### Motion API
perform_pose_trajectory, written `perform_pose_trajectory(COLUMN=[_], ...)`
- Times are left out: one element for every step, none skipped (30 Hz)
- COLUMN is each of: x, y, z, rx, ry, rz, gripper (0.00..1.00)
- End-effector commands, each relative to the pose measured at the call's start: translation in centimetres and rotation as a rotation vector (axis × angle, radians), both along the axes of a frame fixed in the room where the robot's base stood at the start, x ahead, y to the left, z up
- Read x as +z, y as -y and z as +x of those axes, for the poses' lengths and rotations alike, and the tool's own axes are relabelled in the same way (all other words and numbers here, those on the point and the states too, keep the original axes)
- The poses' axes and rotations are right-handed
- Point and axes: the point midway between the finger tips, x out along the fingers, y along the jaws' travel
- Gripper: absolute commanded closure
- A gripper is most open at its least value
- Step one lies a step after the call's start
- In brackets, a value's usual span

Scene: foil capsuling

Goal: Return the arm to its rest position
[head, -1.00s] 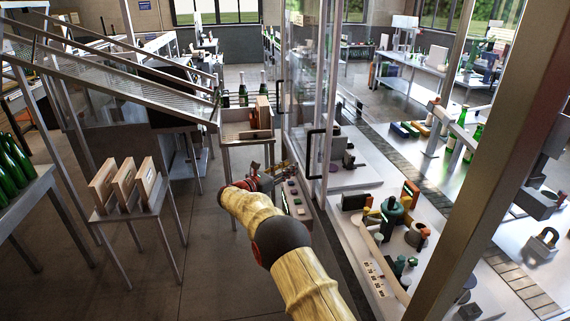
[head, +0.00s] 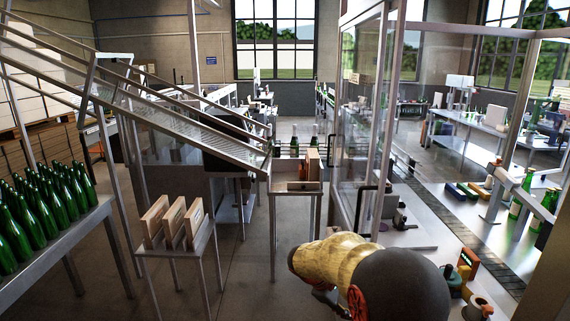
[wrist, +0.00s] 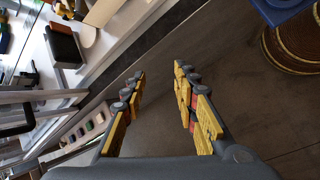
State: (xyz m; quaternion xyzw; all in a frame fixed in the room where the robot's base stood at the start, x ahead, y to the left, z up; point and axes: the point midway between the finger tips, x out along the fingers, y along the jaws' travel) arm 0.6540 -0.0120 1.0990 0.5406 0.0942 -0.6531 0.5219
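My gripper (wrist: 160,72) is open in the wrist view. Its two yellow and dark-grey fingers stand apart, with only dark floor showing between them, and it holds nothing. The fingers are clear of the bench and the panel at the left of that view. In the head view my yellow arm (head: 335,258) is bent close to the camera at the bottom, right of centre. The gripper's fingers cannot be made out there.
A button panel (wrist: 88,127) lies left of the fingers. Floor between is clear.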

Motion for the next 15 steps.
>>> perform_pose_trajectory(x=[0.8,1.2,1.7,2.0,2.4,2.8,3.2,3.5,4.0,4.3,4.6,5.0,5.2,5.5,5.8], y=[0.0,-0.1,-0.2,-0.3,-0.4,-0.6,-0.7,-0.8,-1.0,-1.1,-1.3,-1.5,-1.6,-1.7,-1.9], z=[-2.2,-3.5,-5.2,-6.4,-7.6,-9.2,-10.4,-11.6,-13.1,-14.3,-15.4,-16.9,-18.0,-19.0,-20.4], rx=[-0.057,-0.093,-0.142,-0.177,-0.212,-0.256,-0.289,-0.321,-0.363,-0.394,-0.424,-0.460,-0.488,-0.514,-0.547], ry=[0.023,0.035,0.051,0.064,0.076,0.091,0.102,0.114,0.131,0.143,0.154,0.169,0.181,0.193,0.209], rz=[0.053,0.084,0.126,0.156,0.185,0.223,0.251,0.279,0.315,0.342,0.367,0.401,0.425,0.450,0.482], gripper=[0.70,0.70,0.70,0.70,0.70,0.70,0.70,0.70,0.70,0.70,0.70,0.70,0.70,0.70,0.70])
